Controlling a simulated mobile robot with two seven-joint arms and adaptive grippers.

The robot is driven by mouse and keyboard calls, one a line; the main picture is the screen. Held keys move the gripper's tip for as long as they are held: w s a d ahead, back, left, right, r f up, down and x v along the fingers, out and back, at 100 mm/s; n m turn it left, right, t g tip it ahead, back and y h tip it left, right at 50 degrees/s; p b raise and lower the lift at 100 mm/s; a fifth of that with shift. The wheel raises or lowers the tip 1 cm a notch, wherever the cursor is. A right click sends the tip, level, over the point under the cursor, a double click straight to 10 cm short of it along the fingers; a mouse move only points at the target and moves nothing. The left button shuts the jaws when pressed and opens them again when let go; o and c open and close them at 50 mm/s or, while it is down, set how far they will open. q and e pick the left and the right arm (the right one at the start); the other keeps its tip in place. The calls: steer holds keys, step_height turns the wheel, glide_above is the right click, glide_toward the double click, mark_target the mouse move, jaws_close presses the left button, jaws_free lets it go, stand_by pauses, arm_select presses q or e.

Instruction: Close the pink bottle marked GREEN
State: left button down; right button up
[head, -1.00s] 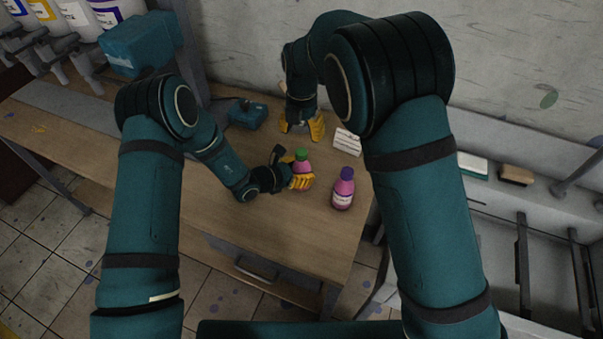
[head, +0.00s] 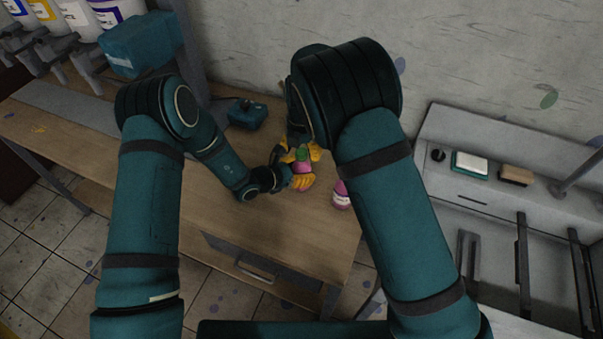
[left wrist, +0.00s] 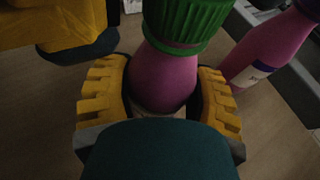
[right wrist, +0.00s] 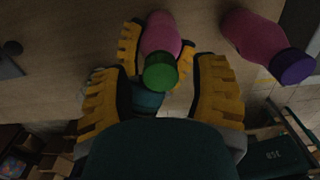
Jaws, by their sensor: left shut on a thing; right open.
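A pink bottle (head: 304,168) with a green cap (head: 303,154) stands on the wooden table. My left gripper (head: 291,180) is shut around its body; the left wrist view shows the yellow fingers on both sides of the pink bottle (left wrist: 163,80). The green cap (left wrist: 187,22) sits on its neck. My right gripper (head: 301,152) is open above the cap. In the right wrist view its fingers (right wrist: 170,90) stand apart on either side of the green cap (right wrist: 160,72). Any marking on the held bottle is hidden.
A second pink bottle (head: 340,196) with a purple cap (right wrist: 291,66) stands close to the right, partly behind my right arm in the head view. A teal device (head: 246,113) lies at the table's back. The table's front left is clear.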

steer(key=shift+f, duration=0.25)
jaws_close()
